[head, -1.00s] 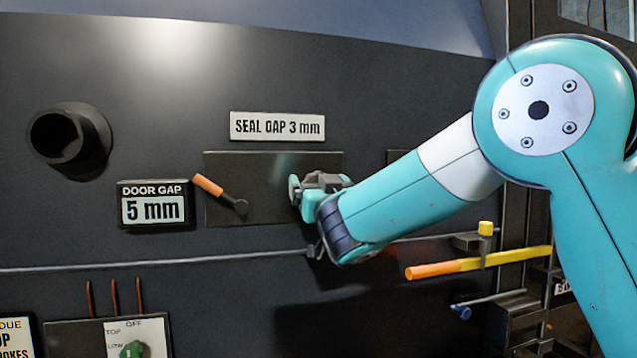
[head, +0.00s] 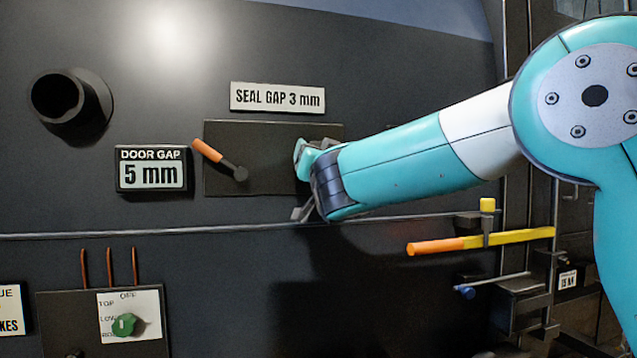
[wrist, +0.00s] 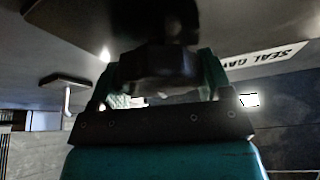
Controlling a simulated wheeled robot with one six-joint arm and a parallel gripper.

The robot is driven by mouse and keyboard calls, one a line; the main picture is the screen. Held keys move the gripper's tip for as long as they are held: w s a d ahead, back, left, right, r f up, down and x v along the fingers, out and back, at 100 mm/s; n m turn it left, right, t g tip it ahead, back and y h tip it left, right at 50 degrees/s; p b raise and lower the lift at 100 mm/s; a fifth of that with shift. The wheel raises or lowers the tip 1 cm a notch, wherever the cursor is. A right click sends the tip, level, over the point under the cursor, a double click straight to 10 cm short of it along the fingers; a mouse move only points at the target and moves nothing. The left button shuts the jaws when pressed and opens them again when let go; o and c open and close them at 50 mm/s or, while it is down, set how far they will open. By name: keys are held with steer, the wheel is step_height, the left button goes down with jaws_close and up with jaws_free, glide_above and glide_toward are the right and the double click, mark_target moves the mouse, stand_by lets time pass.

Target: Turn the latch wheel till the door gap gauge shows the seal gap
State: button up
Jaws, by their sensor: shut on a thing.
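The latch wheel (wrist: 158,72) is a dark, faceted round shape between my fingers in the wrist view. In the head view it is mostly hidden by my gripper (head: 306,160), which is at the right part of a dark plate (head: 270,178). My gripper is shut on the wheel, with one teal finger on each side in the wrist view. The door gap gauge (head: 152,170), left of the plate, reads 5 mm. The sign (head: 277,97) above the plate reads SEAL GAP 3 mm.
An orange-handled lever (head: 208,151) sits on the plate's left part. A dark round socket (head: 62,98) juts out at upper left. A yellow bar with an orange end (head: 480,242) sticks out below my forearm. A green knob (head: 124,324) is at lower left.

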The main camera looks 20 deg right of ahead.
steer(key=m+h+b, duration=0.1)
steer(key=m+b, duration=0.1)
steer(key=f+m+b, duration=0.1)
steer(key=m+b, duration=0.1)
steer(key=b, duration=0.1)
steer(key=shift+g+h, duration=0.3)
steer(key=shift+h, duration=0.1)
steer(key=m+h+b, duration=0.1)
steer(key=m+b, duration=0.1)
steer(key=m+g+h+b, duration=0.1)
steer(key=m+b, duration=0.1)
steer(key=shift+d+r+m+g, duration=0.2)
steer(key=shift+m+g, duration=0.1)
steer(key=shift+m, duration=0.1)
steer(key=m+g+h+b, duration=0.1)
steer(key=m, duration=0.3)
steer(key=shift+r, duration=0.1)
steer(key=shift+d+m+g, duration=0.1)
steer(key=shift+m+g, duration=0.5)
steer(key=shift+m, duration=0.75)
steer(key=shift+m+g, duration=0.6)
steer(key=shift+m, duration=0.75)
steer(key=o, duration=0.8)
steer(key=shift+o, duration=0.2)
